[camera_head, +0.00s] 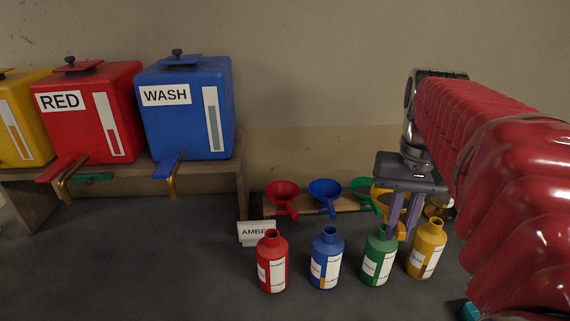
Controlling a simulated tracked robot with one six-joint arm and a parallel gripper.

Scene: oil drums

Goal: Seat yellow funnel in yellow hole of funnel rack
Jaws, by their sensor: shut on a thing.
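The yellow funnel (378,196) is in my gripper (402,228), which is shut on it. The fingers and the gripper body cover much of the funnel; part of its bowl shows left of the fingers. The wooden funnel rack (346,205) lies on the table near the wall. It carries a red funnel (282,191), a blue funnel (325,190) and a green funnel (362,187). My gripper is at the right end of the rack in this view and hides that end. The yellow hole cannot be seen, and I cannot tell whether the funnel touches the rack.
Red (272,265), blue (326,260), green (377,258) and yellow (427,249) bottles stand in front of the rack. A label card (256,233) stands at its left. Drums with taps, red (92,115) and blue (190,120) among them, sit on a shelf (242,185). The front-left table is clear.

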